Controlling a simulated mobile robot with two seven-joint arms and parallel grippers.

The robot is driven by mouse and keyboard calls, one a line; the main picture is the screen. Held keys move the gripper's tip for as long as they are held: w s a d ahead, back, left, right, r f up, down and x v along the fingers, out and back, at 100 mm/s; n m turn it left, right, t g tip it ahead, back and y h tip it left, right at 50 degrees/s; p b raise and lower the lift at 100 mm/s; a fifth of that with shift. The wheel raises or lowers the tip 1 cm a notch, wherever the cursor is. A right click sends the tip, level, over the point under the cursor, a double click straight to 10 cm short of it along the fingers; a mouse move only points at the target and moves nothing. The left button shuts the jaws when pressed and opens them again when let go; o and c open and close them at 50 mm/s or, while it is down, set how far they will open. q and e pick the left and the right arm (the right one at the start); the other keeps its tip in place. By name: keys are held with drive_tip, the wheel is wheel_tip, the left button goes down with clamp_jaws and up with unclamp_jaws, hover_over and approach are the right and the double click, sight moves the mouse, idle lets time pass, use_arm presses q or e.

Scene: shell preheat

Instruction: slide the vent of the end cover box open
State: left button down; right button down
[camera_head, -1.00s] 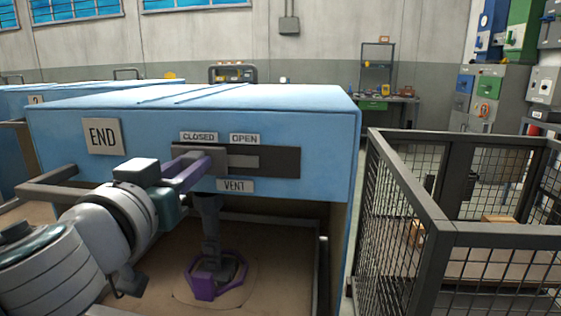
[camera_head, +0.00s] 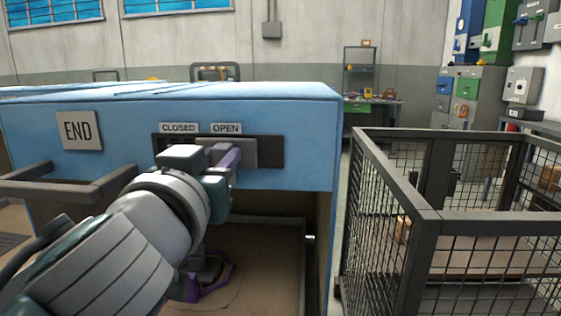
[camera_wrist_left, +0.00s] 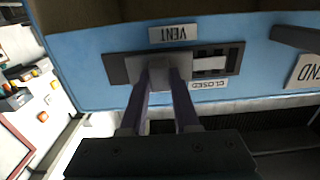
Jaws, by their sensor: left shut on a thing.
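The end cover box (camera_head: 290,120) is blue, with an END plate (camera_head: 77,130) and CLOSED (camera_head: 178,128) and OPEN (camera_head: 226,128) labels above its dark vent panel (camera_head: 270,152). My left gripper (camera_head: 230,157), with purple fingers, is shut on the vent's grey slider under the OPEN label. In the left wrist view, upside down, the slider (camera_wrist_left: 160,71) is between the fingertips at the end of the panel away from the CLOSED label (camera_wrist_left: 208,84). Dark slots (camera_wrist_left: 212,62) show uncovered on the CLOSED side. The wrist hides part of the panel in the head view. My right gripper is not in view.
A wire-mesh cage (camera_head: 385,230) stands close on the right of the box. A dark rail (camera_head: 90,192) sticks out at the left. Under the box, a purple fixture (camera_head: 208,288) is partly hidden by my arm. A workbench (camera_head: 372,105) stands far back.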

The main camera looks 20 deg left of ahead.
use_arm(q)
drive_tip(key=shift+d, duration=0.15)
drive_tip(key=c, duration=0.6)
unclamp_jaws()
drive_tip(key=shift+c, duration=0.2)
drive_tip(key=b+v, duration=0.2)
drive_tip(key=v, duration=0.8)
drive_tip(key=shift+w, duration=0.1)
